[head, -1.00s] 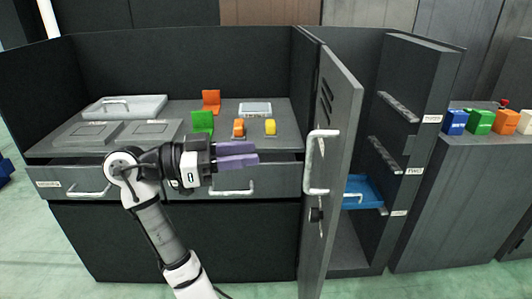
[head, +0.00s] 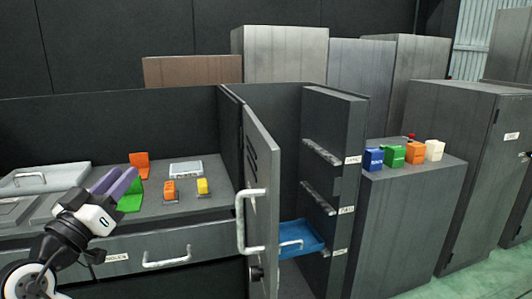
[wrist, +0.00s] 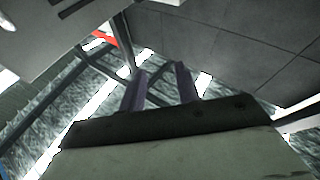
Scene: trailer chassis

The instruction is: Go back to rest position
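My gripper (head: 117,181) is at the lower left of the head view, raised in front of the workbench, with its purple fingers pointing up and to the right. In the wrist view its two fingers (wrist: 160,88) stand apart with a gap and nothing between them, so it is open and empty. Behind the fingers, the wrist view shows a blurred ceiling with beams. In the head view the fingers partly cover a green bracket-shaped piece (head: 131,203) on the bench.
The bench top (head: 160,212) holds an orange piece (head: 139,164), small orange and yellow blocks, and a grey tray. An open cabinet door (head: 262,190) juts forward right of my gripper. A blue tray (head: 300,240) sits inside. Colored blocks stand on a cabinet at right.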

